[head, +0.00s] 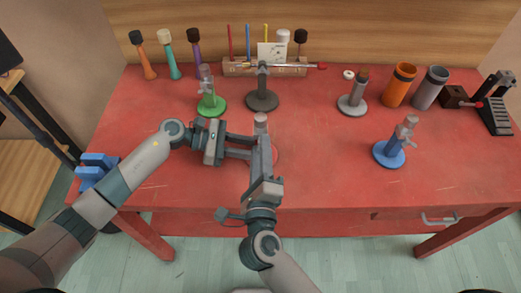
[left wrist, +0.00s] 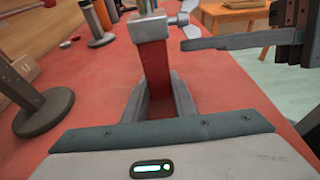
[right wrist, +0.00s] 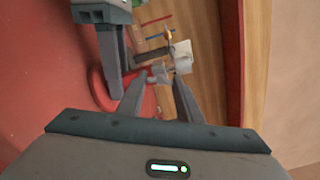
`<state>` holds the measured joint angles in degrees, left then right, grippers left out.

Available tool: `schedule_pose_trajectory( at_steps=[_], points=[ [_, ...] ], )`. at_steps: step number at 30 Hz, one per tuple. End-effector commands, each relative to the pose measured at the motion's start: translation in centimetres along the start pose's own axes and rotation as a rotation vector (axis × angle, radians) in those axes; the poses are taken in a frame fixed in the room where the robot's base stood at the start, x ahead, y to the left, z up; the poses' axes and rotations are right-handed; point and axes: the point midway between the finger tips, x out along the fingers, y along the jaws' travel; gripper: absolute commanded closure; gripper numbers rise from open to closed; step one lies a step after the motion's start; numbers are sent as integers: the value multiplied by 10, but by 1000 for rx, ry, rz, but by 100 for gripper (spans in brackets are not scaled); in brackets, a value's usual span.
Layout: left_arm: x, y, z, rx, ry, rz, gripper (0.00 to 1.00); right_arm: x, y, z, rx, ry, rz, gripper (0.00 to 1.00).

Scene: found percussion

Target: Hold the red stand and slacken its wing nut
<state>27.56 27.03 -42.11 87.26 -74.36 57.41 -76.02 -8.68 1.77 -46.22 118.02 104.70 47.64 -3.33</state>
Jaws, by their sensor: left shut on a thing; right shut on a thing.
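The red stand stands near the front middle of the table; its grey top (head: 260,119) shows above my grippers, which hide most of the rest. In the left wrist view its red post (left wrist: 157,65) rises between the fingers of my left gripper (head: 246,147), which is shut on it from the left. The grey wing nut (left wrist: 183,20) sticks out from the side of the stand's collar. My right gripper (head: 262,138) reaches in from the front and is shut on the wing nut, which also shows between its fingertips in the right wrist view (right wrist: 158,74).
A green stand (head: 211,104), a dark stand (head: 262,100) and a grey stand (head: 352,103) are behind. A blue stand (head: 389,152) is to the right. Orange (head: 399,86) and grey (head: 430,88) cups stand at the back right. The right front table is clear.

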Motion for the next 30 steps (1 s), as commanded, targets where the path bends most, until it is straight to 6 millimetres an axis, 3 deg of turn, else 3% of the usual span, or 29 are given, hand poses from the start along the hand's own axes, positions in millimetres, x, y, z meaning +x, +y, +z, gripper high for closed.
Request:
schedule_pose_trajectory(
  at_steps=[10,11,13,23,30],
  points=[
    [0,0,-2,-1,3,1,88,0,0,0,-4,0,1,90],
    [0,0,-2,-1,3,1,88,0,0,0,-4,0,1,65],
    [0,0,-2,-1,3,1,88,0,0,0,-4,0,1,49],
    [0,0,-2,-1,3,1,88,-1,0,0,-3,0,0,48],
    [0,0,-2,0,3,1,88,-15,1,-1,-3,1,3,48]
  ],
)
